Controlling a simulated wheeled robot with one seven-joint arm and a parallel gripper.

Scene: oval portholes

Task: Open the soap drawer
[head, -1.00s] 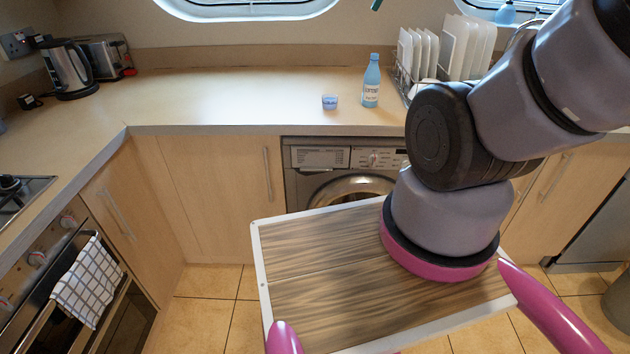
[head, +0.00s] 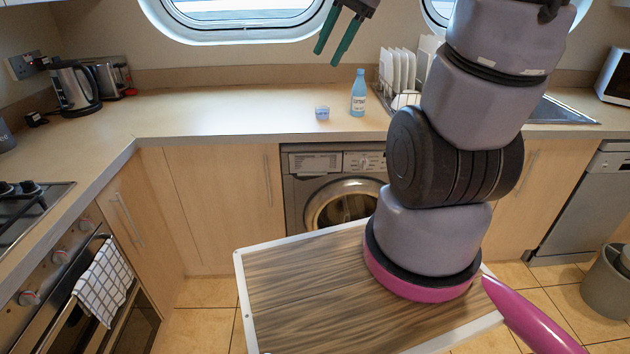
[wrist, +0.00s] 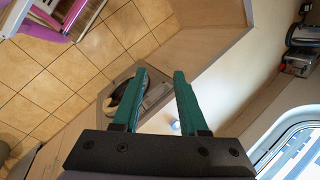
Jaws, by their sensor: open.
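The washing machine (head: 338,212) stands under the counter, its round door shut. The soap drawer (head: 315,161) is the pale labelled panel at the top left of its front, and looks closed, flush with the front. My gripper (head: 330,57) is open and empty, high above the counter in front of the window, well above and apart from the drawer. In the wrist view the green fingers (wrist: 160,75) are spread, with the washing machine (wrist: 120,98) beyond them, partly hidden by the left finger. I cannot clearly make out the drawer there.
A kettle (head: 74,88) is at the left. The floor before the machine is partly hidden by my own base.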

